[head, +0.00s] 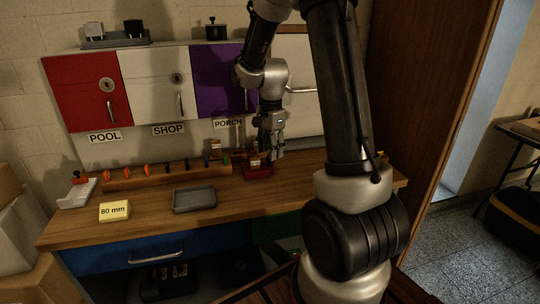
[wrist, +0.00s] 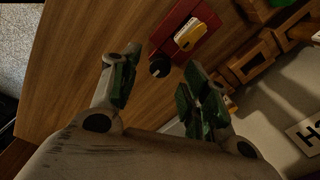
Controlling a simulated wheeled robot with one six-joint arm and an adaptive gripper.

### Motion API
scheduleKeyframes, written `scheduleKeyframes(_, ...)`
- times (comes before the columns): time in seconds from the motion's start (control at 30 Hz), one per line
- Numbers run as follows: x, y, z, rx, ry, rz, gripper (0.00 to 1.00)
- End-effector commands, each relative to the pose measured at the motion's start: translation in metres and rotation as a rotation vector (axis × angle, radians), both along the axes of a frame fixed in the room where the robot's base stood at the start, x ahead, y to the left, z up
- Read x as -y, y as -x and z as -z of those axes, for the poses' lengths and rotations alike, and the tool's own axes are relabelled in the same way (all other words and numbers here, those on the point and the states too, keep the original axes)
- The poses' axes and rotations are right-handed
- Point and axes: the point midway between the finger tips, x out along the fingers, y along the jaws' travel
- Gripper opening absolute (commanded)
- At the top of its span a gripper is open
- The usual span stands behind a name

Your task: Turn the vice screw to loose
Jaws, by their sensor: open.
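A small red vice (head: 258,173) stands on the workbench below my gripper (head: 272,156). In the wrist view the red vice (wrist: 203,22) has a yellow and pale piece (wrist: 190,35) at its jaws. The vice screw's round dark knob (wrist: 160,67) sticks out on its near side. My gripper (wrist: 160,82) is open, with green-padded fingers on either side of the knob in the picture. I cannot tell whether either finger touches it. In the head view my gripper partly hides the vice, and the knob is not clear there.
Wooden blocks or holders (wrist: 253,60) stand beside the vice. A grey tray (head: 194,199), a yellow "80 mm" block (head: 114,211) and a wooden rack (head: 150,178) with several coloured keys lie to the left. Red, white and purple cabinet doors (head: 217,90) stand behind. The bench front is mostly clear.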

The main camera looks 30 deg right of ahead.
Motion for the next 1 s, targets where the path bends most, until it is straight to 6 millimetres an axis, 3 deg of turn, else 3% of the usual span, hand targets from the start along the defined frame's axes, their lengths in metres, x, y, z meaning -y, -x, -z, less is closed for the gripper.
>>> scheduleKeyframes(0.2, 0.0, 0.0, -0.051, 0.005, 0.0, 0.0, 0.46)
scheduleKeyframes(0.4, 0.001, 0.002, -0.083, 0.003, 0.001, 0.0, 0.46)
scheduleKeyframes(0.6, 0.0, 0.002, -0.093, 0.0, 0.0, 0.0, 0.46)
scheduleKeyframes(1.0, 0.008, 0.005, -0.092, -0.001, 0.0, 0.018, 0.46)
